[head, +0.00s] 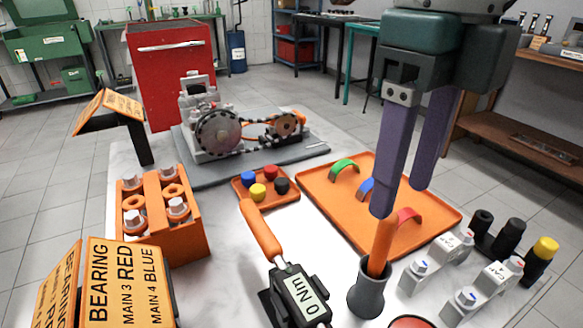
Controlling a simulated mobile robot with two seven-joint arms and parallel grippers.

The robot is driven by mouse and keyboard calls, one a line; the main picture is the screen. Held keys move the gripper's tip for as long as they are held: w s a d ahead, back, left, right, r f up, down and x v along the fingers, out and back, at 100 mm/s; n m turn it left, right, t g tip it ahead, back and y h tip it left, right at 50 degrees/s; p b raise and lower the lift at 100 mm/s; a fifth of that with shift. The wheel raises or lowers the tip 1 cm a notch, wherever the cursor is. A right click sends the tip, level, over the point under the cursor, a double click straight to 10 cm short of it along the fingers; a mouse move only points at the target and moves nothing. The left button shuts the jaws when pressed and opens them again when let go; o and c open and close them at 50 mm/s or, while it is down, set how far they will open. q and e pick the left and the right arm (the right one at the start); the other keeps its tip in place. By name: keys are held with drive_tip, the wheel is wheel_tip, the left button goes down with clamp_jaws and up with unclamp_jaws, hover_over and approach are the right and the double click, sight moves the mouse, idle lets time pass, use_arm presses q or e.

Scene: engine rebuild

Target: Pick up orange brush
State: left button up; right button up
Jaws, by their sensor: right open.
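An orange stick, which looks like the handle of the orange brush (381,247), stands slightly tilted in a dark grey cup (367,293) at the front right of the table. Its lower end is hidden inside the cup. My right gripper (401,201) points down with its two purple fingers spread apart and nothing between them. One fingertip appears just above the top of the brush; I cannot tell whether they touch. My left gripper is not in view.
An orange tray (318,198) with coloured arches lies behind the cup. Grey caps (484,290) and dark cylinders (508,238) stand to the right. An engine model (222,128) is farther back.

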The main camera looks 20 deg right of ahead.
hover_over(376, 263)
drive_tip(key=f, duration=0.5)
drive_tip(key=shift+w+d+f, duration=0.25)
drive_tip(key=shift+d+f, duration=0.1)
clamp_jaws()
